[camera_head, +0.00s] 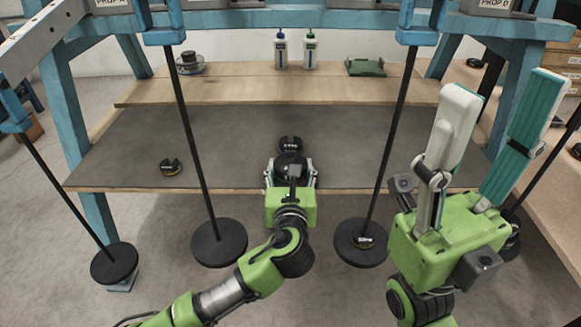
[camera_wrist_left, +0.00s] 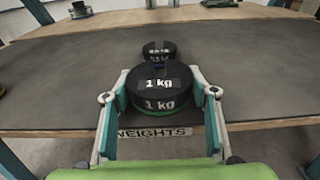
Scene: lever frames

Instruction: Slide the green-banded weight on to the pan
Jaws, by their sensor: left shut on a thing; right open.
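My left gripper (camera_head: 290,172) is shut on a black round 1 kg weight, at the front edge of the grey mat. In the left wrist view that green-banded weight (camera_wrist_left: 160,102) sits between the two fingers, with a green band low on its side. Several black round pans hang on rods: one left of my left gripper (camera_head: 219,243), one to its right (camera_head: 350,252) with a small weight (camera_head: 362,241) on it, one at far left (camera_head: 114,263). My right gripper (camera_head: 503,95) is open, empty and raised at the right.
Another black weight (camera_head: 290,143) stands just behind the held one. A slotted weight with a yellowish band (camera_head: 170,167) lies on the mat's left. Two bottles (camera_head: 281,50) and a green tray (camera_head: 365,67) stand on the back shelf. The pan rods (camera_head: 192,140) stand before the bench.

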